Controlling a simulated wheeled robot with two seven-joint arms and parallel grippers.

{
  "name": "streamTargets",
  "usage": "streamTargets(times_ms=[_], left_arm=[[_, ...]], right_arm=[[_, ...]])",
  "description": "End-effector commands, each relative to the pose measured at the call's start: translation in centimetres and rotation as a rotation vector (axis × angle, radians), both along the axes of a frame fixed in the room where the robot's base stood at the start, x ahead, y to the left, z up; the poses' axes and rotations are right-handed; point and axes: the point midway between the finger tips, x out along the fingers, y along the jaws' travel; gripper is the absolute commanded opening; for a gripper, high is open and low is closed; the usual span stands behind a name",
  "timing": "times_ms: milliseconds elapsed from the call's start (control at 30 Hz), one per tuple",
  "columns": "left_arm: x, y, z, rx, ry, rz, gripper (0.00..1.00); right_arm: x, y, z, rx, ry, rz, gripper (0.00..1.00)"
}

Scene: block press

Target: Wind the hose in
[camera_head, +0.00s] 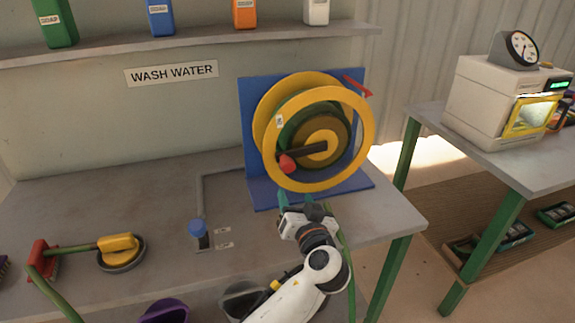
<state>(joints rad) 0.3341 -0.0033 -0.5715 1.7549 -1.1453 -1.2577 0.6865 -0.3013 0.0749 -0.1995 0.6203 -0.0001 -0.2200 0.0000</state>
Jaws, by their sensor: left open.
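The hose reel (366,130) has two yellow flanges and stands on a blue backboard and base. Green hose (291,132) shows wound around its drum, and a green strand (350,265) hangs past the table's front edge. A dark crank arm (308,151) crosses the reel's face and ends in a red knob (287,164) at its lower left. My left gripper (305,203) is open, just below the reel and its knob, apart from the knob. My arm hides part of the table's front. My right gripper is out of view.
Soap bottles (160,17) line the shelf. A white machine (490,95) stands on the right table.

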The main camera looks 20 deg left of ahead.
Motion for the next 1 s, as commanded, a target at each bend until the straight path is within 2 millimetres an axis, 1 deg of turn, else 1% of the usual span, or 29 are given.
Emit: streamTargets(times_ms=[33, 100, 167, 267, 500, 700, 833, 1000], left_arm=[[0.5, -0.4, 0.9, 0.017, -0.031, -0.002, 0.55], [1.0, -0.6, 1.5, 0.027, -0.051, -0.004, 0.55], [1.4, -0.3, 1.7, 0.031, -0.055, -0.003, 0.55], [2.5, 0.5, 1.8, 0.031, -0.053, -0.002, 0.55], [6.7, 3.1, 1.8, 0.032, -0.052, 0.000, 0.55], [9.5, 4.8, 1.6, 0.030, -0.050, -0.002, 0.55], [10.5, 5.4, 1.5, 0.027, -0.050, -0.003, 0.55], [10.9, 5.6, 1.4, 0.026, -0.049, -0.003, 0.55]], right_arm=[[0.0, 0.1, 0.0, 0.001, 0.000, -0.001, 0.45], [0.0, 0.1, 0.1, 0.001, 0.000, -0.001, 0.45], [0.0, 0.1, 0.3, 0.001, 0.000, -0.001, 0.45], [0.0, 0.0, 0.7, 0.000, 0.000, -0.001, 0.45], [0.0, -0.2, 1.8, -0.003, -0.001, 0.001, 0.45], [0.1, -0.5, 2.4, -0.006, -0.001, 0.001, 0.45], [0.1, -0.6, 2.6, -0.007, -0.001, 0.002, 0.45], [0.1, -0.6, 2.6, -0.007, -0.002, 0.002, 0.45]])
